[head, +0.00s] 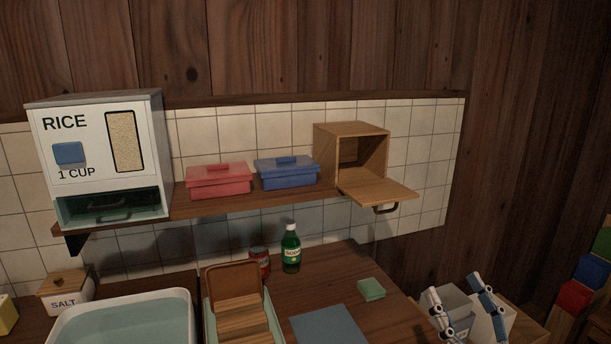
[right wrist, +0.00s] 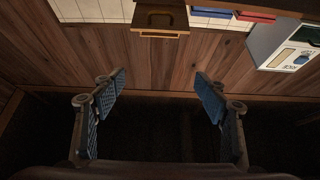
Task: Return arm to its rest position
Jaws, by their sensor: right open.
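My right gripper (head: 460,286) is at the lower right of the head view, in front of white and grey containers. Its two fingers stand apart with nothing between them. The right wrist view shows the same open gripper (right wrist: 160,88), empty, with blue pads, over dark space and wood planks. My left gripper is in neither view.
A wooden box (head: 323,152) with its door (head: 375,186) hanging open sits on the shelf. Beside it are blue (head: 286,174) and red (head: 219,182) boxes and a rice dispenser (head: 60,170). The counter holds a green bottle (head: 291,250), a basin (head: 190,300) and a sponge (head: 371,289).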

